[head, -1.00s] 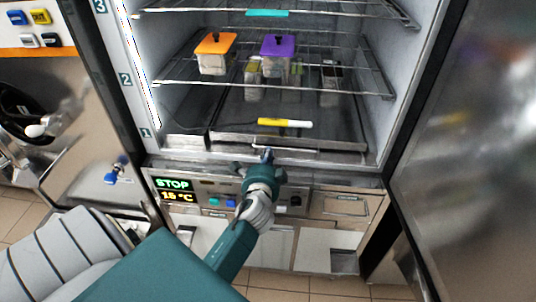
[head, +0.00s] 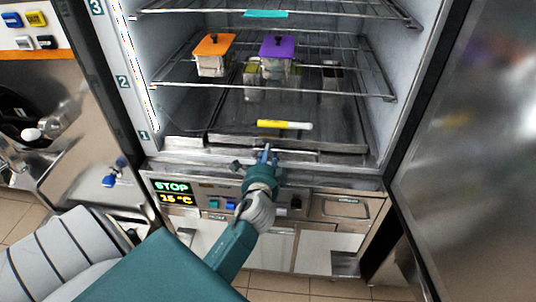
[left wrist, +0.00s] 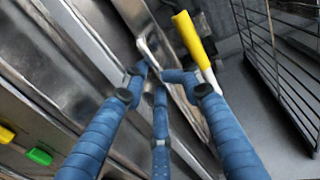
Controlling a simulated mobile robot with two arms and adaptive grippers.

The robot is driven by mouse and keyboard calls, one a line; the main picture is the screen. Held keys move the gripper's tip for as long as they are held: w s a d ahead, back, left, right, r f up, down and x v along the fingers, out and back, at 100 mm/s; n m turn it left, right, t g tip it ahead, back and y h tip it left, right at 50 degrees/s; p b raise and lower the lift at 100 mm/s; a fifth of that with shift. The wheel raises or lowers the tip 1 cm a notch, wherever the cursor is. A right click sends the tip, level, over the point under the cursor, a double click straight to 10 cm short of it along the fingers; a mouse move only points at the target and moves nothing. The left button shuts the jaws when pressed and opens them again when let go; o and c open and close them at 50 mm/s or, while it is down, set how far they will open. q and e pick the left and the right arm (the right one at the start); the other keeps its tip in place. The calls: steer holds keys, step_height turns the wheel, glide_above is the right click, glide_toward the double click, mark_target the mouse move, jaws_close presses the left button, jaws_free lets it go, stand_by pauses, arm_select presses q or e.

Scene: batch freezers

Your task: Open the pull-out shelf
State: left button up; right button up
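The pull-out shelf (head: 215,138) is the low metal tray at the bottom of the open freezer. It sits inside, with a metal handle (head: 300,151) along its front. The handle also shows in the left wrist view (left wrist: 183,98), running between my fingers. My left gripper (head: 268,152) is at the middle of the handle. Its blue fingers (left wrist: 154,73) stand apart with tips bent inward around the handle. Firm contact is not visible, and the tips partly hide the handle. My right gripper is not in view.
A yellow-and-white marker (head: 285,125) lies on the shelf behind the handle. Containers with orange (head: 214,45) and purple (head: 277,46) lids stand on the wire rack above. The freezer door (head: 475,150) stands open at right. A control panel (head: 172,192) is below.

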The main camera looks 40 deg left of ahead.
arm_select(q)
steer(key=shift+s+d, duration=0.25)
steer(key=shift+s, duration=0.25)
steer(key=shift+p+v, duration=0.5)
steer(key=shift+v, duration=0.95)
steer(key=v, duration=0.8)
steer(key=shift+d+r, duration=0.15)
steer(key=shift+d, duration=0.05)
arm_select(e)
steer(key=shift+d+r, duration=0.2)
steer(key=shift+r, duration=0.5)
arm_select(q)
steer(key=shift+p, duration=0.3)
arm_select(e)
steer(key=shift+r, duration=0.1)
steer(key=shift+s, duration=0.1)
arm_select(q)
step_height(320, 180, up, 10)
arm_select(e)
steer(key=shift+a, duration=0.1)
